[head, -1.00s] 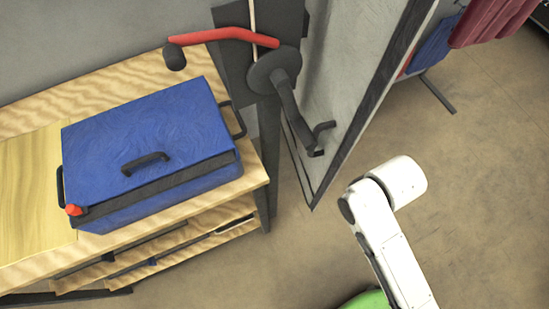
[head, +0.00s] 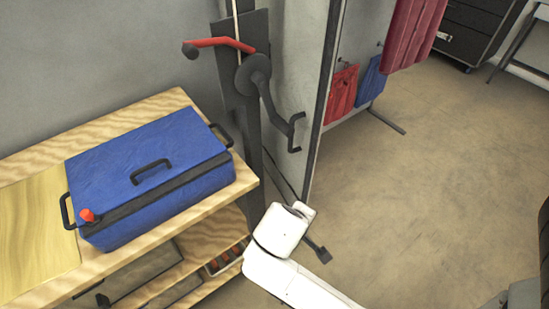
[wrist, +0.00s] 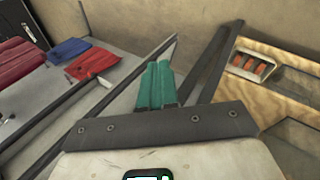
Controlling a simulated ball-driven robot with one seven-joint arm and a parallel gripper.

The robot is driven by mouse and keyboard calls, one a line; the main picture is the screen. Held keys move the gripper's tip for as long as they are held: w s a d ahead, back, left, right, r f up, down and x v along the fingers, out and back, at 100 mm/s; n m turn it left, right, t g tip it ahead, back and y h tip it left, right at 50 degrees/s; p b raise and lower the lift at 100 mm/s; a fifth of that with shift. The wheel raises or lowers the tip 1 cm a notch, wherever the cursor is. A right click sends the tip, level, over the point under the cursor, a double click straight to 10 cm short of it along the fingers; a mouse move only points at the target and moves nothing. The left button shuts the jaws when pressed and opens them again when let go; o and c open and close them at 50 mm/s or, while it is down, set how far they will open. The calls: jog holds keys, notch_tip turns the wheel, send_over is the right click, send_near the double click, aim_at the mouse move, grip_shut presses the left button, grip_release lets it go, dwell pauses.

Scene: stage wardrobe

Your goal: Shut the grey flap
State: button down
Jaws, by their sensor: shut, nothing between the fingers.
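A tall grey panel (head: 305,60) with a dark edge stands to the right of the workbench in the head view. It is the likeliest grey flap, but I cannot tell for certain, nor its hinge or how far open it is. A grey surface with a dark edge (wrist: 60,100) at the left of the wrist view may be the same panel. My gripper (wrist: 155,82) shows in the wrist view as two teal fingers, shut together and empty. In the head view my white arm is low in the middle, in front of the panel's foot, with the fingers hidden.
A blue case (head: 150,175) lies on the wooden workbench (head: 30,225) at left. A dark post with a red lever (head: 220,43) and a black crank (head: 265,85) stands beside the panel. Red cloth (head: 342,92) hangs beyond it. The floor at right is mostly clear.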

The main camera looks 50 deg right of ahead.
jog(key=w+a+r+n+t+h+b, duration=0.15)
jog(key=w+a+r+h+b, duration=0.35)
jog(key=w+r+h, duration=0.8)
jog(key=d+y+p, duration=0.1)
jog(key=d+p, duration=0.3)
jog(key=d, duration=0.8)
jog(key=shift+f+t+y, duration=0.35)
jog(key=shift+f+y, duration=0.05)
jog(key=shift+w+d, duration=0.1)
jog(key=shift+d, duration=0.05)
